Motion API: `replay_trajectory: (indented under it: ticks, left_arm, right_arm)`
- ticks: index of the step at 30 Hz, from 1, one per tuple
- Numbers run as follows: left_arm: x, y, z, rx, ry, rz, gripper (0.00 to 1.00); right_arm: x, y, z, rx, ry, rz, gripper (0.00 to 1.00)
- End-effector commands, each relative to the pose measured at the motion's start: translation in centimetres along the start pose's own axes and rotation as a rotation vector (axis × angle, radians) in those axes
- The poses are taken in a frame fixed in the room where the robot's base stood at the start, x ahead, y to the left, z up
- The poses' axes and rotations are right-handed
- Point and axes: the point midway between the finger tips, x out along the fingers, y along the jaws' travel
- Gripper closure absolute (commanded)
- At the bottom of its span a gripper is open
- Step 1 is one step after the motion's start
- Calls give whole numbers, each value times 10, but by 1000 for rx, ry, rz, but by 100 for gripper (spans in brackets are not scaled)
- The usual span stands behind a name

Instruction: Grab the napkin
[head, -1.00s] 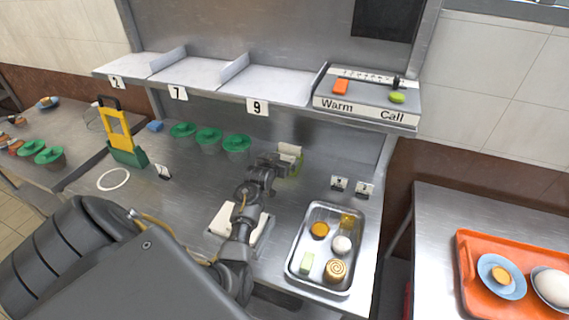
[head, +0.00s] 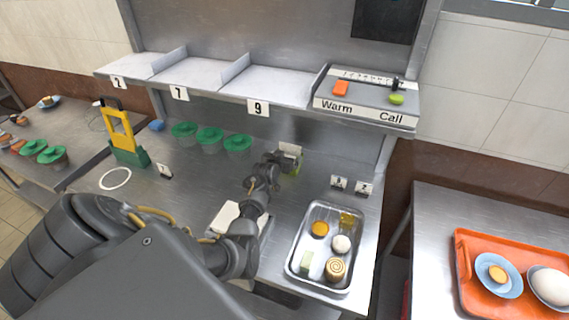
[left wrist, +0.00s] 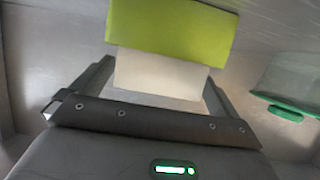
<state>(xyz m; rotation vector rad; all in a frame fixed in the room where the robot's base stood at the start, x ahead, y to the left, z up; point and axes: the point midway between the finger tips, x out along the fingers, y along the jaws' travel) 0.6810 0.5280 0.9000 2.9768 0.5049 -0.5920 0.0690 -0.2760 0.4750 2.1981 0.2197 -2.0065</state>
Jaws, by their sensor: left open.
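The white napkin (left wrist: 158,72) sticks out of a lime-green holder (left wrist: 172,28) in the left wrist view. In the head view the napkin (head: 290,149) and holder (head: 294,168) stand on the steel counter, partly hidden by my gripper. My left gripper (left wrist: 160,76) is open, with one finger on each side of the napkin; I cannot tell whether either touches it. In the head view the left gripper (head: 280,161) is right at the holder. My right gripper is not in view.
A steel tray (head: 352,224) with several foods lies right of my arm. Several green-lidded cups (head: 237,143) stand behind left. A white block (head: 226,217) lies partly under my forearm. A shelf (head: 267,86) overhangs the back. An orange tray (head: 466,271) is far right.

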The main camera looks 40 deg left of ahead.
Motion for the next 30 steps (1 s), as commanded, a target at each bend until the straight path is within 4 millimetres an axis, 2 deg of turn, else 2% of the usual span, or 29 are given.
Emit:
replay_trajectory:
  ticks: [1, 9, 16, 20, 30]
  left_arm:
    - [0, 0, 0, 0, 0, 0, 0]
    - [0, 0, 0, 0, 0, 0, 35]
    - [0, 0, -1, 0, 0, 0, 36]
    - [-4, 0, -11, 1, 3, 0, 36]
    - [-29, 0, -70, 2, 4, -1, 36]
  right_arm:
    - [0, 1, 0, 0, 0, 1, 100]
    - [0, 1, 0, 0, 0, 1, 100]
    - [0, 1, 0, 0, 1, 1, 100]
    - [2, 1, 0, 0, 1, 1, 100]
    - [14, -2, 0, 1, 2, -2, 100]
